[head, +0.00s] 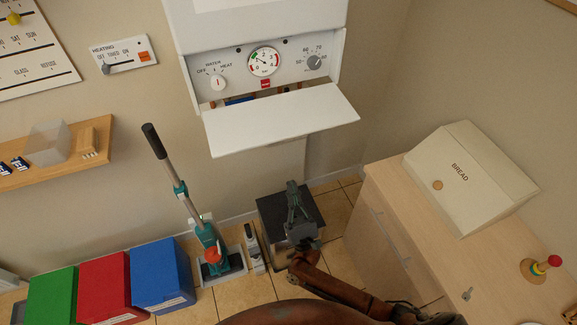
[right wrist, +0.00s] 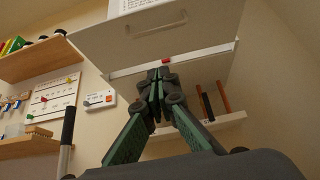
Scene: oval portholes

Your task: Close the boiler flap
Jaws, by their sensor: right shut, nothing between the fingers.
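The boiler (head: 264,64) hangs on the back wall, with its dial and knobs exposed. Its white flap (head: 282,118) is open, tilted outward below the control panel. My right gripper (head: 291,188) is shut and empty, with fingers pointing up. In the head view it is below the flap's front edge, and a gap shows between them. In the right wrist view the closed fingertips (right wrist: 158,76) rise in front of a broad pale panel (right wrist: 205,38), which looks like the flap seen from below. No contact can be made out. My left gripper is out of view.
A wooden shelf (head: 62,162) is on the left wall.

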